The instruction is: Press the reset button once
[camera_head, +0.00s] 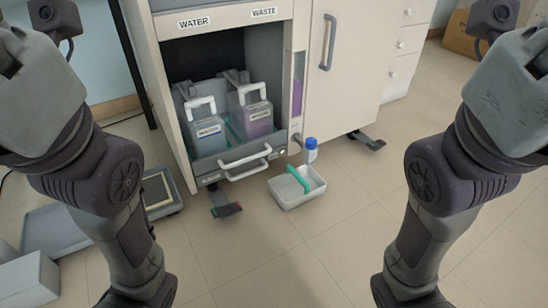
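The cabinet (227,24) stands in the upper middle with an open lower bay under WATER and WASTE labels. A small yellowish light or button (283,152) shows at the right end of the bay's front drawer panel. I cannot read any reset label on it, nor tell whether it is the reset button. Inside the bay stand a grey water container (207,132) and a purple-tinted waste container (256,119), both with white handles. My two arms hang down at the left and right edges. Both grippers are below the picture and out of view.
A white tray (297,194) with a green-handled item lies on the floor, a blue-capped bottle (311,150) behind it. A caster foot (224,206) juts from the cabinet. Grey scale-like equipment (60,232) lies at left. The tiled floor in the front middle is clear.

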